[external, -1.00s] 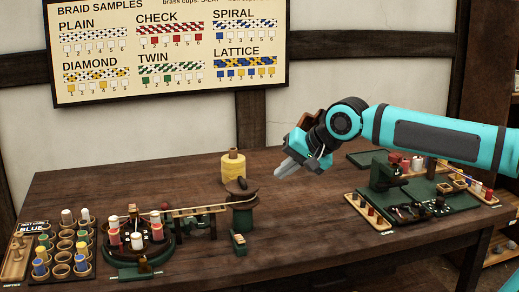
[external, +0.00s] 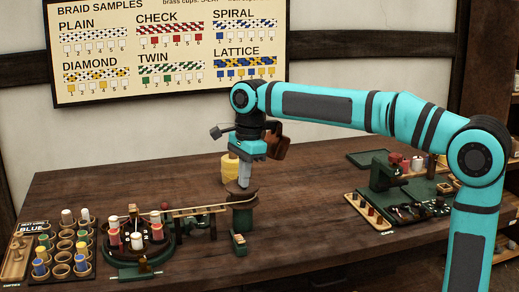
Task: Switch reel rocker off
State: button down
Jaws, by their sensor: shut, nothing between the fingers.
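A small green box with a pale top, which looks like the reel rocker (external: 238,242), sits on the table in front of the reel stand; its on or off position is too small to tell. The dark-topped reel (external: 241,215) stands on a green base just behind it. My gripper (external: 243,188) points down over the reel's top, behind and above the rocker. Its fingers are shut and empty. Whether the tips touch the reel top I cannot tell. A yellow spool (external: 229,168) is partly hidden behind my gripper.
The round braiding stand (external: 139,240) with cups and spools is to the left, joined to the reel by a wooden bar (external: 200,211). A tray of cups (external: 62,255) lies at the far left. A green workstation (external: 415,198) is at the right. The table between reel and workstation is clear.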

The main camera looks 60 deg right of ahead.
aim_at(241, 239)
jog(key=w+f+m+g, duration=0.1)
jog(key=w+d+f+m+g, duration=0.1)
jog(key=w+m, duration=0.1)
jog(key=shift+w+d+y, duration=0.15)
jog(key=shift+w+y, duration=0.05)
jog(key=shift+y, duration=0.1)
jog(key=shift+f, duration=0.15)
jog(key=f, duration=0.4)
jog(key=s+a+f, duration=0.1)
jog(key=f, duration=0.4)
jog(key=s+a+f, duration=0.1)
jog(key=f, duration=0.3)
jog(key=shift+s+a+f, duration=0.15)
jog(key=shift+f, duration=0.05)
